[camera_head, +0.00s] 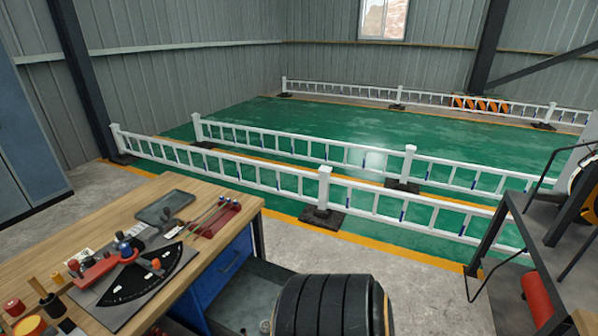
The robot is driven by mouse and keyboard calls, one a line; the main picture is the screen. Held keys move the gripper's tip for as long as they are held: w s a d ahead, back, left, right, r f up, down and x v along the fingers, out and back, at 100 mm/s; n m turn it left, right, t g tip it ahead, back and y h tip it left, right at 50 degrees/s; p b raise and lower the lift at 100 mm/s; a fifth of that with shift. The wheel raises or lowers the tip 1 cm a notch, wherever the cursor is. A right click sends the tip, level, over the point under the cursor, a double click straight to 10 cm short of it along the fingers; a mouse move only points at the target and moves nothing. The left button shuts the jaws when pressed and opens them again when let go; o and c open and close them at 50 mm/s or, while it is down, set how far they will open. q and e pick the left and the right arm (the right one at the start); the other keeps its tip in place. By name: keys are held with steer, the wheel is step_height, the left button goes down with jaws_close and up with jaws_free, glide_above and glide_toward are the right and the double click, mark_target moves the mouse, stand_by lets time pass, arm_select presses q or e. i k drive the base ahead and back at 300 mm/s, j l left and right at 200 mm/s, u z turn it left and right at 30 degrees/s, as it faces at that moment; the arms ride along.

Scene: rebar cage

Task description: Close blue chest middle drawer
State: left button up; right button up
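The blue chest (224,266) stands under the right end of the wooden workbench. Its upper front, with a dark handle, shows flush with the chest. Below that, a grey tray-like part (262,280) sticks out to the right from the chest; it looks like a pulled-out drawer, but I cannot tell for sure which drawer it is. Its lower part is cut off by the picture's bottom edge, and a dark ribbed round object (330,305) stands in front of its right side.
The wooden workbench (240,207) holds tools, a dark tray (165,207) and a red rack (215,218). A dark metal stand (540,245) with a red cylinder (537,298) is at the right. White railings (250,170) bound the green floor. Grey floor (430,300) is clear between.

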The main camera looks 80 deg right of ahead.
mark_target(249, 299)
steer(key=z, duration=2.35)
